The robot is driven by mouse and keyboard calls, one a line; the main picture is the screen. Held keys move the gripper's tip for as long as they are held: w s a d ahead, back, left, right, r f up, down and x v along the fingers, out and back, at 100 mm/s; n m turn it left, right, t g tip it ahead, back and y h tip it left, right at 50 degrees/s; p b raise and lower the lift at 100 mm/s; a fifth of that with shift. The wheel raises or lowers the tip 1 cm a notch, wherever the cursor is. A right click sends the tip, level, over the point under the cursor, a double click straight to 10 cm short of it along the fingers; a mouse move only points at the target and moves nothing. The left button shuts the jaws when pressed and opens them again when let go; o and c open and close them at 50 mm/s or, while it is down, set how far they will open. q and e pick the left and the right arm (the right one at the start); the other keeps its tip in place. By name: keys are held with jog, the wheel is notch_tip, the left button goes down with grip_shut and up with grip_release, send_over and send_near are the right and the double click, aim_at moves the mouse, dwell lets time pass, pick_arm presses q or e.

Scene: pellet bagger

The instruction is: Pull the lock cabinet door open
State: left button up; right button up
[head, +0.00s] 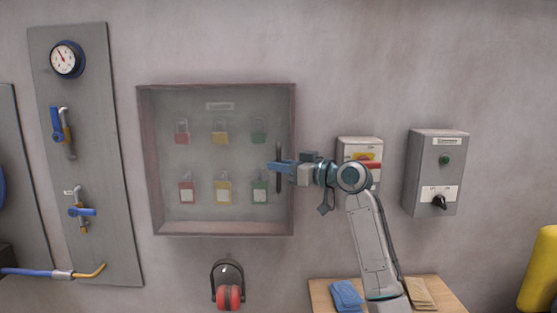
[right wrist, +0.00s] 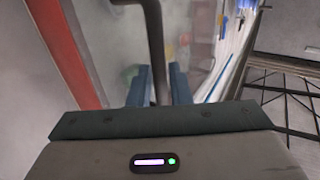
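The lock cabinet (head: 215,231) hangs on the wall, with a reddish frame and a clear front door. Several red, yellow and green padlocks show through the door. Its dark upright door handle (head: 279,150) is near the right side. No gap at the door's edge can be made out. My right gripper (head: 273,166) is at the handle, reaching in from the right. In the right wrist view, the handle (right wrist: 156,40) runs down between the two blue fingers (right wrist: 159,86), which sit close against it on both sides. My left gripper is not in view.
A grey switch box (head: 436,160) and a smaller box with a red and yellow switch (head: 360,148) are right of the cabinet. A gauge and valve panel (head: 90,190) is left. A wooden table (head: 322,292) stands below my right arm.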

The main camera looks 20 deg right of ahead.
jog(key=shift+w+a, duration=0.25)
jog(key=shift+w, duration=0.05)
grip_shut()
